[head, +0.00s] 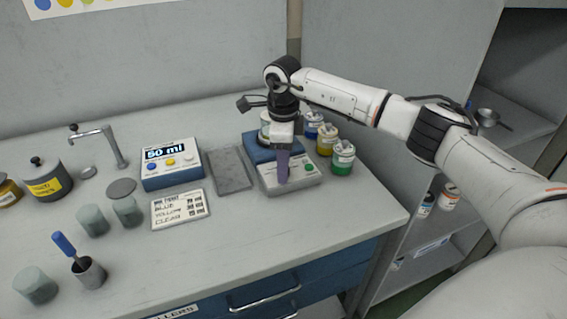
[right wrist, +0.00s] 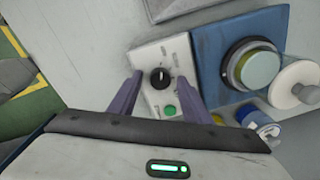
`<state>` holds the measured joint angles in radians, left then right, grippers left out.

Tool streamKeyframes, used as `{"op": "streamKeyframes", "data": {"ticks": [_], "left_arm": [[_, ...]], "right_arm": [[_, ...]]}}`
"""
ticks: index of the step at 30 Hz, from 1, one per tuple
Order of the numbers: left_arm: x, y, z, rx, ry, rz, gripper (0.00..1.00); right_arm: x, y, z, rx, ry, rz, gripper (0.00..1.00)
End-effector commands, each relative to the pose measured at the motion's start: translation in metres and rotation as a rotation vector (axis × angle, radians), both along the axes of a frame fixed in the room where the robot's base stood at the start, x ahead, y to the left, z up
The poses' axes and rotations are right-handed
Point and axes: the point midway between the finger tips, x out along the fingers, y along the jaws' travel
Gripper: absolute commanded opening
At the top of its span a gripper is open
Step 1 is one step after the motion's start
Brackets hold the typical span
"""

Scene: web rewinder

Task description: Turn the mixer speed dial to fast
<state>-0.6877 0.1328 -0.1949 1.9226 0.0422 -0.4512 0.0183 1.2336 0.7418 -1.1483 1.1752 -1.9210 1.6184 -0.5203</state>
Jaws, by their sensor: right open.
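The mixer (head: 258,148) has a blue rear part and a light grey front panel at the right of the bench. In the right wrist view its black speed dial (right wrist: 159,78) sits on the panel (right wrist: 150,54), with a pale pointer mark and a green button (right wrist: 169,110) beside it. My right gripper (right wrist: 156,82) is open, its two purple fingers on either side of the dial with gaps to it. In the head view the right gripper (head: 283,180) points down over the panel and hides the dial. My left gripper is not in view.
Lidded jars of blue, yellow and green (head: 342,160) stand close to the mixer's right. A grey plate (head: 232,170) and a dispenser reading 50 ml (head: 171,165) are to its left. A ticket card (head: 180,209) lies in front. The bench's right front is clear.

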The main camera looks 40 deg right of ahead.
Motion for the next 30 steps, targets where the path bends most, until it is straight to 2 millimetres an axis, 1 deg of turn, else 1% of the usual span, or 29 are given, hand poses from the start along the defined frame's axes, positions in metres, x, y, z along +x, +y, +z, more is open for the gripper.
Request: {"op": "streamKeyframes", "data": {"ticks": [1, 2, 6, 9, 14, 20, 26, 30], "left_arm": [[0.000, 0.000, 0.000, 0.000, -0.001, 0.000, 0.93], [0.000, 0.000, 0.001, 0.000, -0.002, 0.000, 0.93], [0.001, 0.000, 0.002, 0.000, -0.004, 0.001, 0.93], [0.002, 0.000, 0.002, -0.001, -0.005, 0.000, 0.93], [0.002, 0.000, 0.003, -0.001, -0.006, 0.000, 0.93], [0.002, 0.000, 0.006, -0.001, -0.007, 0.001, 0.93], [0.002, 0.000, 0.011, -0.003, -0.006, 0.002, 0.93], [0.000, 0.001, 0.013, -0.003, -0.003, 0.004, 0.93]], "right_arm": [[0.000, 0.000, 0.000, 0.000, 0.000, 0.000, 0.44], [0.000, 0.000, 0.000, 0.000, 0.000, 0.000, 0.41], [0.000, 0.000, 0.000, 0.000, 0.000, 0.000, 0.17], [0.000, 0.000, 0.000, 0.001, -0.001, 0.000, 0.03], [0.000, 0.000, 0.001, 0.000, 0.000, -0.007, 0.03], [0.000, 0.000, 0.001, 0.001, 0.000, -0.064, 0.03], [0.000, 0.001, 0.002, 0.001, 0.000, -0.193, 0.03], [0.001, 0.001, 0.003, 0.002, -0.001, -0.317, 0.03]]}}
